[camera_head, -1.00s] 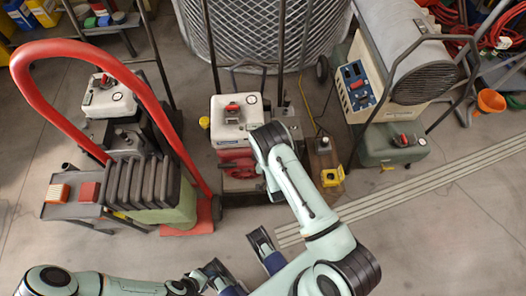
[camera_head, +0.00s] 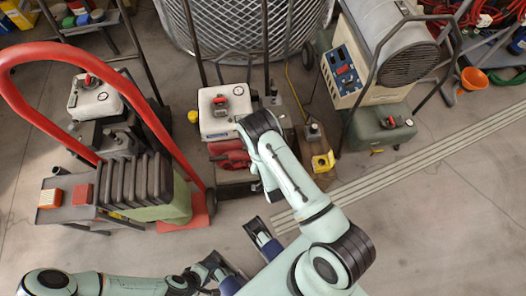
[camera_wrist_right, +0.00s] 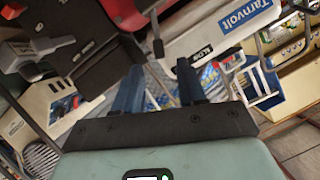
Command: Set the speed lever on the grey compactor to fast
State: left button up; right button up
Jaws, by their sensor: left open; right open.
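A machine with a white tank (camera_head: 224,108) and a red engine part (camera_head: 228,155) stands in the middle of the head view. I cannot tell for sure which machine is the grey compactor, and no speed lever shows clearly. My right arm reaches over the middle machine; its wrist hides its gripper there. In the right wrist view my right gripper (camera_wrist_right: 158,95) is open and empty. Beyond its fingers is a white panel (camera_wrist_right: 225,28) marked "Tarnvolt", with a small label (camera_wrist_right: 207,55) seeming to read SLOW. My left gripper (camera_head: 238,250) is open and empty, low in the head view.
A machine with a red hoop handle (camera_head: 85,52) stands at left. A heater (camera_head: 390,55) stands at right above a green tank (camera_head: 383,130). A yellow-topped item (camera_head: 322,162) is close right of the middle machine. The floor (camera_head: 450,220) at lower right is clear.

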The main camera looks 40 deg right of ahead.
jog(key=v, duration=0.8)
jog(key=shift+p, duration=0.4)
